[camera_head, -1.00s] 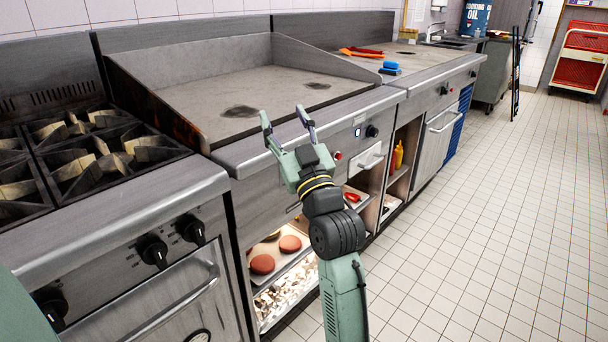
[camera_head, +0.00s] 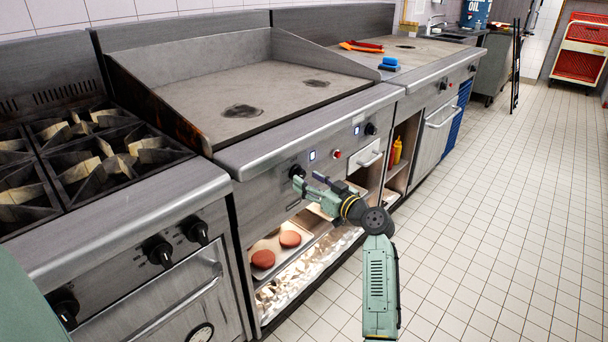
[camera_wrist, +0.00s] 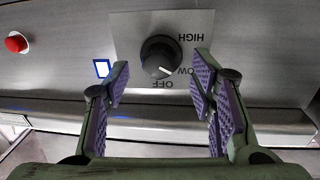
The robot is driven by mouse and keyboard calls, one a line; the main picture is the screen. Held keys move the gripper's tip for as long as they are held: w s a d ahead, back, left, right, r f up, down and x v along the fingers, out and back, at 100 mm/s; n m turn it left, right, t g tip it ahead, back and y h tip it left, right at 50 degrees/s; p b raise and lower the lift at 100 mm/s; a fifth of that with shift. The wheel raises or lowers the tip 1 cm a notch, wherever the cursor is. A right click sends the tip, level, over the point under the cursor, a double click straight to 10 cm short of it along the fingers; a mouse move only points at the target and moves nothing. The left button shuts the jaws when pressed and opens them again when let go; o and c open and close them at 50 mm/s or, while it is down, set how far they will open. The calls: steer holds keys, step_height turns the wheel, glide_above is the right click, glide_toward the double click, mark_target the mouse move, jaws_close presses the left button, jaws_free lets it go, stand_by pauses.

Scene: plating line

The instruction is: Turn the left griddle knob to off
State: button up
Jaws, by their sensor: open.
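The left griddle knob (camera_head: 297,171) is black and sits on the griddle's front panel. In the wrist view the knob (camera_wrist: 161,56) is ahead between the fingers, apart from both, beside upside-down labels HIGH, LOW and OFF. Its white pointer mark is on the lower right, toward LOW. My gripper (camera_head: 309,181) is open and empty in front of the panel, just below and right of the knob in the head view. Its purple-padded fingers (camera_wrist: 160,92) straddle the knob's line in the wrist view. The griddle (camera_head: 270,95) has two dark patches on its plate.
A lit indicator (camera_head: 312,155), a red button (camera_head: 337,154) and the right griddle knob (camera_head: 370,129) lie along the panel. Below is an open shelf with a tray of round brown patties (camera_head: 290,239). A burner range (camera_head: 90,160) stands left. The tiled floor at right is clear.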

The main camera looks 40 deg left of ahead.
mark_target(299, 174)
steer(key=shift+w+a, duration=0.15)
steer(key=shift+a, duration=0.5)
steer(key=shift+w+a, duration=0.15)
steer(key=shift+a, duration=0.5)
steer(key=shift+c, duration=0.2)
steer(key=c, duration=1.1)
